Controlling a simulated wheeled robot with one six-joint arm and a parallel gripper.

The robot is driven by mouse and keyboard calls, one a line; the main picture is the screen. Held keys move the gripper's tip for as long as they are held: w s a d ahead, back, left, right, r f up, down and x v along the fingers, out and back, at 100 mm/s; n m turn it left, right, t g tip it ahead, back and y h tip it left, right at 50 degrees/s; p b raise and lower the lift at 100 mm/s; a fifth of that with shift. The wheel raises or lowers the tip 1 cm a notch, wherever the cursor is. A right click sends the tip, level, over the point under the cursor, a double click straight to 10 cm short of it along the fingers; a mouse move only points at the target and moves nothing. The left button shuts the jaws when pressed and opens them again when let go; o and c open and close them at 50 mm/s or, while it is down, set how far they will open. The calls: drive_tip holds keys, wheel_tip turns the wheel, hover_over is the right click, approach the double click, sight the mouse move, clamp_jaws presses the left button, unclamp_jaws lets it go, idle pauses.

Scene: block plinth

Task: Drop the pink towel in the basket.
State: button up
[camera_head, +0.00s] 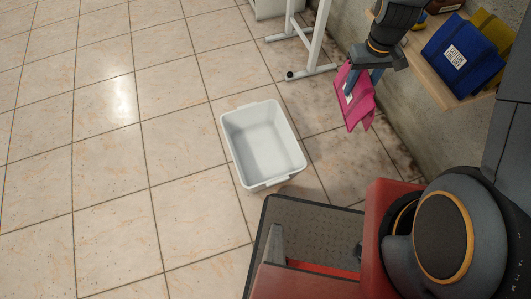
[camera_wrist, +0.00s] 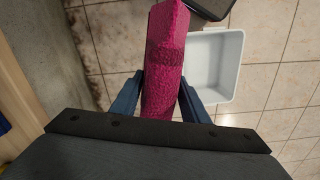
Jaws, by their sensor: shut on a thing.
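The pink towel (camera_head: 357,99) hangs folded from my gripper (camera_head: 363,80), with a white label on its side. In the wrist view the towel (camera_wrist: 166,50) runs between the two blue fingers of my gripper (camera_wrist: 160,95), which are shut on it. The basket (camera_head: 263,145) is a white, empty rectangular tub on the tiled floor. In the head view the towel is held to the right of the basket, near the shelf. The basket also shows in the wrist view (camera_wrist: 232,75), to the right of the towel and partly hidden.
A wooden shelf (camera_head: 427,60) on the right wall holds a blue towel (camera_head: 462,58) and a yellow one (camera_head: 494,33). A white metal stand (camera_head: 314,40) is behind the basket. My red base is in front. The floor left of the basket is clear.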

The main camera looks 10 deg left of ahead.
drive_tip(key=a+f+n+b, duration=0.9)
drive_tip(key=f+n+b, duration=0.2)
drive_tip(key=f+b, duration=0.3)
drive_tip(key=a+f+n+b, duration=1)
drive_tip(key=f+b, duration=0.4)
drive_tip(key=b, duration=0.3)
drive_tip(key=a+f+n+b, duration=1)
drive_tip(key=f+n+b, duration=0.2)
drive_tip(key=f+b, duration=0.2)
drive_tip(key=shift+w+f+n+b, duration=0.25)
drive_tip(key=shift+n+b, duration=0.15)
drive_tip(key=shift+b, duration=0.45)
drive_tip(key=o, duration=1.2)
